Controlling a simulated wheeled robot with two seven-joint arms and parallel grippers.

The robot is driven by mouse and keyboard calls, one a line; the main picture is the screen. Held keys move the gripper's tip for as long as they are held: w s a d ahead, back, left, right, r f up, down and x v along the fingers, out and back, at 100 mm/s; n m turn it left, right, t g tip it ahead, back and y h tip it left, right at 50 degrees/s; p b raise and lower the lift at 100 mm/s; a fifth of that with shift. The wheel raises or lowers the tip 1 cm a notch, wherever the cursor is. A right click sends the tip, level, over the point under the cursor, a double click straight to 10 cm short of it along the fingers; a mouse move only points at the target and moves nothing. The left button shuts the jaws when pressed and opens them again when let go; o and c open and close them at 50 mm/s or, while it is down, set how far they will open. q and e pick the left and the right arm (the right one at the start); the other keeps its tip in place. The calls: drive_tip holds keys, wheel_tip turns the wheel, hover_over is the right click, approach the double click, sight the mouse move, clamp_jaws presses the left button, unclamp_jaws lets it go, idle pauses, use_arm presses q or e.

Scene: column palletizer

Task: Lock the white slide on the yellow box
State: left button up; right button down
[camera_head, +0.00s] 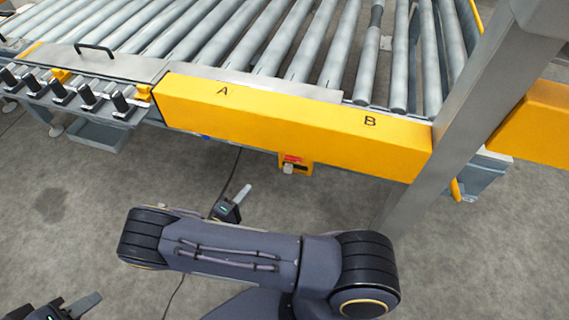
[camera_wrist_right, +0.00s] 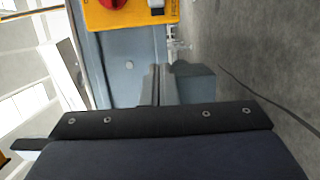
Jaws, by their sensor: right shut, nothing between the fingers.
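The small yellow box (camera_head: 296,168) hangs under the long yellow beam in the head view, with a red part and the white slide (camera_head: 289,169) on its front. In the right wrist view the yellow box (camera_wrist_right: 130,14) is at the top edge, partly cut off, with a red knob and the white slide (camera_wrist_right: 157,5). My right gripper (camera_head: 244,191) is shut and empty, apart from the box and to its lower left. Its fingers show in the right wrist view (camera_wrist_right: 158,72), below the box. My left gripper (camera_head: 88,301) is at the lower left, partly cut off; its jaw state is unclear.
The long yellow beam (camera_head: 290,127) marked A and B runs along the front of the roller conveyor (camera_head: 270,45). A grey post (camera_head: 470,110) stands at the right. Black-topped fittings (camera_head: 88,96) line the left. The floor (camera_head: 100,190) in front is largely clear.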

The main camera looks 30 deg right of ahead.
sight(288, 168)
drive_tip(key=shift+d, duration=0.1)
drive_tip(key=d, duration=0.3)
drive_tip(key=w+d+b, duration=0.1)
drive_tip(key=d, duration=0.3)
drive_tip(key=w+d+b, duration=0.1)
drive_tip(key=d, duration=0.3)
drive_tip(key=shift+s+d, duration=0.25)
drive_tip(key=shift+s, duration=0.05)
drive_tip(key=shift+s, duration=0.1)
